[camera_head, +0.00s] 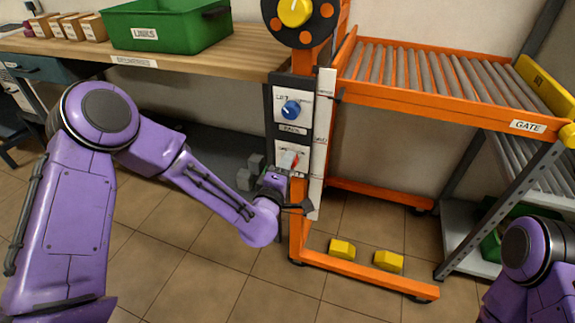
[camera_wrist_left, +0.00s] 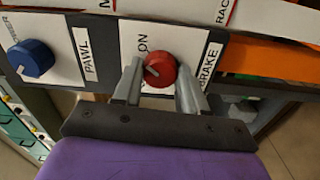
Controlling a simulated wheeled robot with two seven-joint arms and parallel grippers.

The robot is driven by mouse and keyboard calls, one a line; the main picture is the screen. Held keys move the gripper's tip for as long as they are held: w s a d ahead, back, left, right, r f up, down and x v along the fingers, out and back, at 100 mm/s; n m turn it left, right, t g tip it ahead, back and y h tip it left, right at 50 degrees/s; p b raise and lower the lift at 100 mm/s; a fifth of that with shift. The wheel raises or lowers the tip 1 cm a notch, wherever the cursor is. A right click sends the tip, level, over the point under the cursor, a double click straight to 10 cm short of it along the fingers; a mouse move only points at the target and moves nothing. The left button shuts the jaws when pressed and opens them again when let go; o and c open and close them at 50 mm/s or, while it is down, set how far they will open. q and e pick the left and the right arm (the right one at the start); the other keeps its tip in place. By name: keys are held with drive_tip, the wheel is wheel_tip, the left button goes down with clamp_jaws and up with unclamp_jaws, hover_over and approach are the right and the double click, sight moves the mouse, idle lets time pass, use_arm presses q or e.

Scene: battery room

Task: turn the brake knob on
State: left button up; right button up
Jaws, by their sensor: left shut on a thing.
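The red brake knob (camera_head: 289,159) sits on the lower white plate of the panel on the orange post. In the left wrist view the brake knob (camera_wrist_left: 160,70) shows between the two grey fingers, beside the BRAKE label (camera_wrist_left: 209,66). Its pale pointer mark lies toward the left of its face. An ON marking (camera_wrist_left: 142,41) is printed above left of it. My left gripper (camera_head: 281,173) is at the panel; in the wrist view my left gripper (camera_wrist_left: 160,90) is shut on the knob. My right gripper is out of view; only part of my right arm shows.
The blue pawl knob (camera_head: 291,109) is just above on the same panel, and a yellow-centred dial (camera_head: 295,10) is higher. An orange roller rack (camera_head: 430,75) stands right. A wooden bench (camera_head: 180,60) with a green bin (camera_head: 165,27) is left. Yellow blocks (camera_head: 388,261) lie near the post's foot.

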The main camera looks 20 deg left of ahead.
use_arm(q)
drive_tip(key=shift+m, duration=0.8)
drive_tip(key=o, duration=1.1)
drive_tip(key=shift+c, duration=0.2)
drive_tip(key=s, duration=1)
drive_tip(key=shift+s+a, duration=0.2)
drive_tip(key=shift+s, duration=0.1)
